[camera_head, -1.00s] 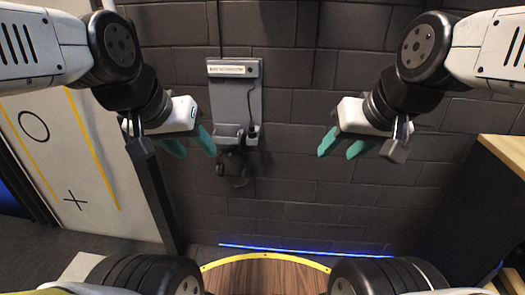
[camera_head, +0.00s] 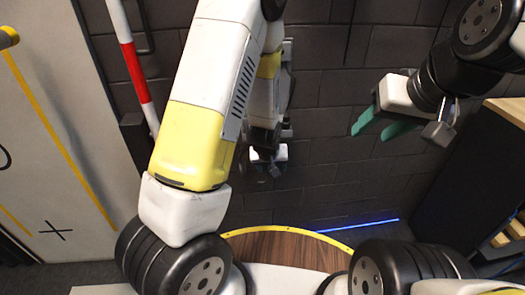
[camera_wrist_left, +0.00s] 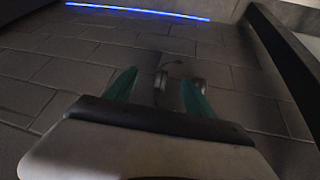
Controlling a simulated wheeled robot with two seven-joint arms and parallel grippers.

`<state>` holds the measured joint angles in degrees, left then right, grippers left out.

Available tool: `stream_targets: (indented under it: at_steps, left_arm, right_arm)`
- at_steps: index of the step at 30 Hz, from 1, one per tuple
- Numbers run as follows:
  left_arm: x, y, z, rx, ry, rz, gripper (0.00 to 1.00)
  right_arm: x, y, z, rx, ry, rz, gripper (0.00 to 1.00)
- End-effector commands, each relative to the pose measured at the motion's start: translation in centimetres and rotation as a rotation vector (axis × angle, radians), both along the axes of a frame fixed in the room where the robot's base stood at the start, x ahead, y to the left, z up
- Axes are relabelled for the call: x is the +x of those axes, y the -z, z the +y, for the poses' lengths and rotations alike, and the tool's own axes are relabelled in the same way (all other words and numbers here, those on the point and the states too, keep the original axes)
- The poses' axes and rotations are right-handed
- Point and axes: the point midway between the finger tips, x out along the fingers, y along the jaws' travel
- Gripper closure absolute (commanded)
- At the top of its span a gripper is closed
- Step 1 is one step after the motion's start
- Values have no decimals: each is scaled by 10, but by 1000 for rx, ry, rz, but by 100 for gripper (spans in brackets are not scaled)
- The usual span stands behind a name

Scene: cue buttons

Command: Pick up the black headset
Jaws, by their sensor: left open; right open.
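The black headset (camera_wrist_left: 161,80) shows in the left wrist view against the dark tiled wall, just beyond my left fingertips. One rounded ear cup is between the two fingers and the other is by the right-hand finger, with a thin cable above. My left gripper (camera_wrist_left: 158,84) is open, with no visible hold on the headset. My right gripper (camera_head: 374,128) is open and empty in front of the wall at the right.
A grey wall panel (camera_head: 288,62) shows partly behind my left arm. A red and white pole (camera_head: 128,55) stands left of that arm. A wooden surface with a yellow edge (camera_head: 280,249) lies below. A dark cabinet with a wooden top (camera_head: 508,108) stands at the right.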

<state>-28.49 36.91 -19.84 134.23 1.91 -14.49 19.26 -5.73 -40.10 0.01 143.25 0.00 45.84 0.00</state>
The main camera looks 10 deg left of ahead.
Motion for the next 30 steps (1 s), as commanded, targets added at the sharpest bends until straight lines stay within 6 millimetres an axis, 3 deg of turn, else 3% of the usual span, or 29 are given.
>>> stream_targets:
  at_steps: [1, 3, 9, 14, 24, 30]
  left_arm:
    - [-1, 25, 0, 30, 9, 3, 37]
    - [-1, 49, 1, 58, 13, -10, 37]
    - [-1, 88, 6, 108, 29, -40, 37]
    - [8, 96, 8, 116, 33, -49, 37]
    - [80, 95, 14, 116, 32, -51, 37]
    - [111, 95, 17, 116, 34, -49, 37]
  right_arm:
    - [0, 0, 0, 0, 0, 0, 54]
    - [0, 0, 0, 0, 0, 0, 54]
    - [0, 0, 0, 0, 0, 0, 54]
    - [0, 0, 0, 0, 0, 0, 54]
    - [0, 0, 0, 0, 0, 0, 54]
    - [0, 0, 0, 0, 0, 0, 54]
